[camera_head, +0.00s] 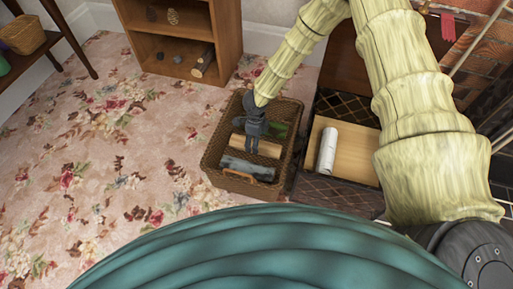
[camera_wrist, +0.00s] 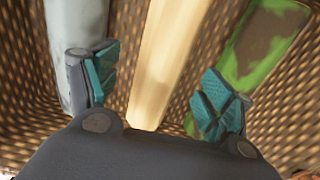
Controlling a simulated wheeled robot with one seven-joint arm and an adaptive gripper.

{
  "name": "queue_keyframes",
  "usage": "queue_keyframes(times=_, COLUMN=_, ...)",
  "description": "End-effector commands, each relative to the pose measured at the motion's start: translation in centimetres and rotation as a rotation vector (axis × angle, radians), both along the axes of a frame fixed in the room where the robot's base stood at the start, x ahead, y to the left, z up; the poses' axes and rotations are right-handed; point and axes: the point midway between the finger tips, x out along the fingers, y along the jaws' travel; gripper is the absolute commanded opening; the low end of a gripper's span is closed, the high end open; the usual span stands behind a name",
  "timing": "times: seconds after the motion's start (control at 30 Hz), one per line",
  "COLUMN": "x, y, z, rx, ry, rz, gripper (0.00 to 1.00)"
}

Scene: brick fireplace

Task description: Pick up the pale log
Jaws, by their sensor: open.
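The pale log (camera_head: 262,147) lies in a wicker basket (camera_head: 215,155), between a grey log (camera_head: 247,168) and a green log (camera_head: 280,130). In the wrist view the pale log (camera_wrist: 162,60) runs between the two fingers, with the grey log (camera_wrist: 75,30) to the left and the mossy green log (camera_wrist: 258,45) to the right. My gripper (camera_head: 252,148) is over the basket, pointing down, and covers part of the pale log. In the wrist view my gripper (camera_wrist: 155,90) is open, its teal pads apart on either side of the pale log. I cannot tell whether they touch it.
A dark open chest with a wooden board (camera_head: 350,150) and a white roll (camera_head: 327,150) stands close on the right. A wooden shelf (camera_head: 190,25) stands behind. Floral carpet (camera_head: 110,150) on the left is clear.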

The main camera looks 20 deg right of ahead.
Motion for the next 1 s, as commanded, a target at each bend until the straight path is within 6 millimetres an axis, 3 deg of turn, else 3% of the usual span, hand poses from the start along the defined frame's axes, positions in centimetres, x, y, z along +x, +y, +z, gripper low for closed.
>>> queue_keyframes(times=0.43, x=0.0, y=-0.2, z=-4.5, rx=-0.001, ry=0.001, rz=0.001, gripper=0.81)
queue_keyframes(times=0.77, x=0.0, y=-0.1, z=-4.9, rx=0.0, ry=0.0, rz=0.001, gripper=0.81)
queue_keyframes(times=1.0, x=0.0, y=-0.1, z=-4.9, rx=0.0, ry=0.0, rz=0.0, gripper=0.39)
